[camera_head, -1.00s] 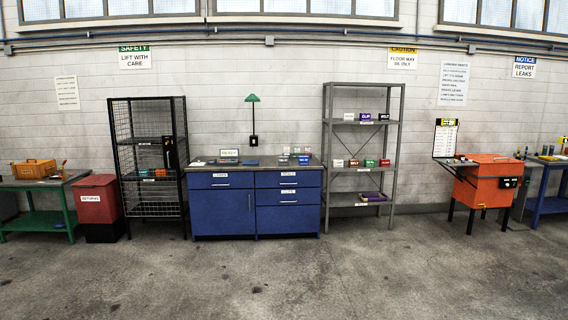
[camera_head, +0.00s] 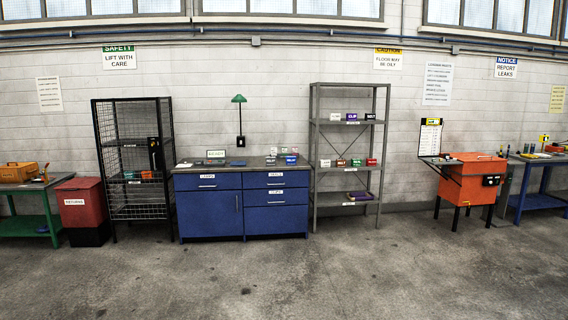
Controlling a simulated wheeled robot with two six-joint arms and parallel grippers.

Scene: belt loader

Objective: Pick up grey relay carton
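I cannot single out the grey relay carton, because the small labels are too blurred to read. Small pale and blue cartons (camera_head: 290,160) stand on the right half of the blue cabinet's worktop (camera_head: 235,166). More small labelled cartons in white, red and green (camera_head: 356,163) stand on a middle shelf of the grey shelving unit (camera_head: 314,190). Purple, white and dark cartons (camera_head: 351,117) stand on its upper shelf. Neither of my grippers shows in the head view.
A black mesh cage (camera_head: 113,190) and a red returns bin (camera_head: 82,205) stand left of the blue cabinet. A green bench (camera_head: 30,230) is at far left. An orange chest (camera_head: 474,180) on legs is at right. The concrete floor (camera_head: 300,275) in front is clear.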

